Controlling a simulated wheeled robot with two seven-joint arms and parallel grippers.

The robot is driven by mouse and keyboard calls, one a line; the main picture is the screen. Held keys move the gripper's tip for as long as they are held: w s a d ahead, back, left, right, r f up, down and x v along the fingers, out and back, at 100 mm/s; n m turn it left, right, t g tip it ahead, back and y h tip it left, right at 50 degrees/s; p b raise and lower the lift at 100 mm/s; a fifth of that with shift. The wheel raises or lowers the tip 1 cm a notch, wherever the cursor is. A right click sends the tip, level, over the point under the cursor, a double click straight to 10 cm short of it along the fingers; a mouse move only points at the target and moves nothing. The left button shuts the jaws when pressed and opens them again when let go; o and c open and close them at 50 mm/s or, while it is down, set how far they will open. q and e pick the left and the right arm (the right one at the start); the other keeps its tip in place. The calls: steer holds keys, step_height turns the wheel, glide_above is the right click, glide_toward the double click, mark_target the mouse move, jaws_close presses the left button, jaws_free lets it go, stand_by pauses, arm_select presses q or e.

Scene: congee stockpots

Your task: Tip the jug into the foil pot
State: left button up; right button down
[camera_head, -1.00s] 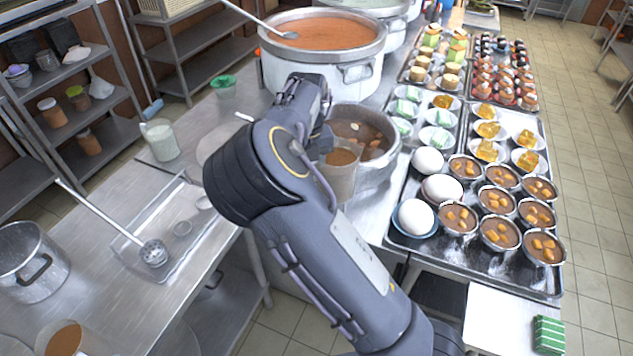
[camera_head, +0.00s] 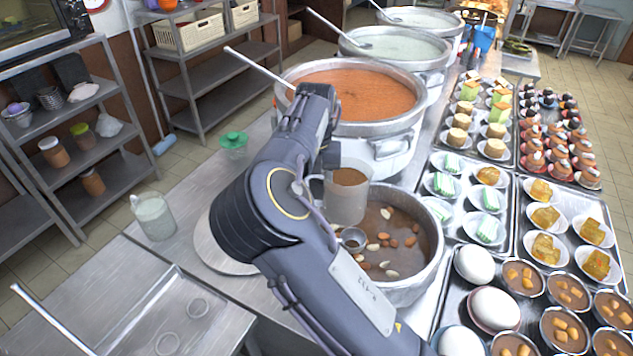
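A clear jug (camera_head: 346,202) with brown contents is in the middle of the head view. It looks nearly upright and hangs over the far left part of a silver metal pot (camera_head: 425,268). The pot holds brown soup with pale and brown nuts. My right gripper (camera_head: 328,163) is at the jug's upper left and appears shut on it; the arm hides most of the fingers. The arm also covers the pot's near left side. My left gripper is out of view.
A big stockpot (camera_head: 392,150) of orange congee stands just behind the jug, its ladle handle leaning left. A small metal cup (camera_head: 352,238) shows at the pot's left inner edge. Trays of bowls and desserts (camera_head: 510,225) crowd the right. The counter at left is partly clear.

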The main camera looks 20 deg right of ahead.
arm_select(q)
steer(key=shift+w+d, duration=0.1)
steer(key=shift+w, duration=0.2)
arm_select(e)
steer(key=shift+w+d, duration=0.15)
steer(key=shift+w, duration=0.15)
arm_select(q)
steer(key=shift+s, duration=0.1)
arm_select(e)
steer(key=shift+f, duration=0.1)
